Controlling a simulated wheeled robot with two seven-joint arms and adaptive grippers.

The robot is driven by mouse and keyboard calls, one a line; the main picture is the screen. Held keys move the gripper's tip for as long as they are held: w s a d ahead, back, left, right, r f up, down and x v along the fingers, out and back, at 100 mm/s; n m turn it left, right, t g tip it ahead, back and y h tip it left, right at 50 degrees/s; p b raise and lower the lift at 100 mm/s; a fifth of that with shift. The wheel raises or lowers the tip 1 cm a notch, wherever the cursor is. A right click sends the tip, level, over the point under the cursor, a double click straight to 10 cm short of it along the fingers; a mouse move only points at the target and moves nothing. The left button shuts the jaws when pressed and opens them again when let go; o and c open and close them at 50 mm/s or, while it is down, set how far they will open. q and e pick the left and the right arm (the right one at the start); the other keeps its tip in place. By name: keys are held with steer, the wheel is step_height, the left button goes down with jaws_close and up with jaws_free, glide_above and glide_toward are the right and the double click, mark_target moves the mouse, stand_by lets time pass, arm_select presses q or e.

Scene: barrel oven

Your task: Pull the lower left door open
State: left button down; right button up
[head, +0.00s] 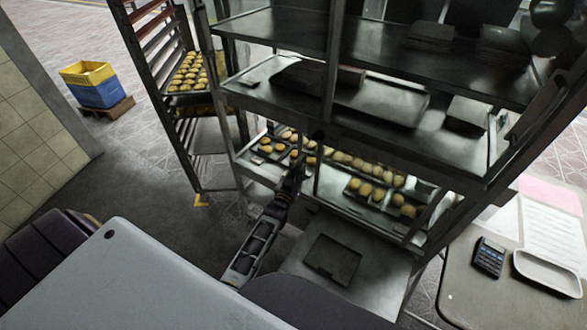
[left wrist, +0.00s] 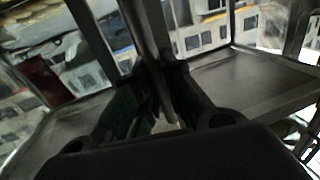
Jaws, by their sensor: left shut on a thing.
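The barrel oven (head: 325,135) stands ahead, with dark upper shelves and a lower level where trays of round buns show. The lower left door (head: 243,165) is in the left part of that level; how far it stands open I cannot tell. My left gripper (head: 296,172) reaches up to the front of this level. In the left wrist view my two fingers (left wrist: 162,110) are closed around an upright metal bar (left wrist: 150,40), which looks like the door handle. In the head view the gripper hides the grasped part. My right gripper does not show.
A rack of bun trays (head: 187,75) stands left of the oven. A yellow and blue crate (head: 90,82) sits on a pallet farther left. A table (head: 480,300) with a calculator (head: 489,257) and white tray (head: 547,274) is at right. Floor is clear left of my arm.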

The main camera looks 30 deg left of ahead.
arm_select(q)
steer(key=shift+d, duration=0.2)
steer(key=c, duration=1.5)
jaws_free()
steer(key=shift+s, duration=0.15)
steer(key=shift+s+d, duration=0.2)
steer(key=shift+s, duration=1.75)
steer(key=shift+s+d, duration=0.25)
steer(key=shift+s, duration=1.65)
steer(key=shift+s+d, duration=0.2)
steer(key=shift+s, duration=1.75)
steer(key=shift+a, duration=0.1)
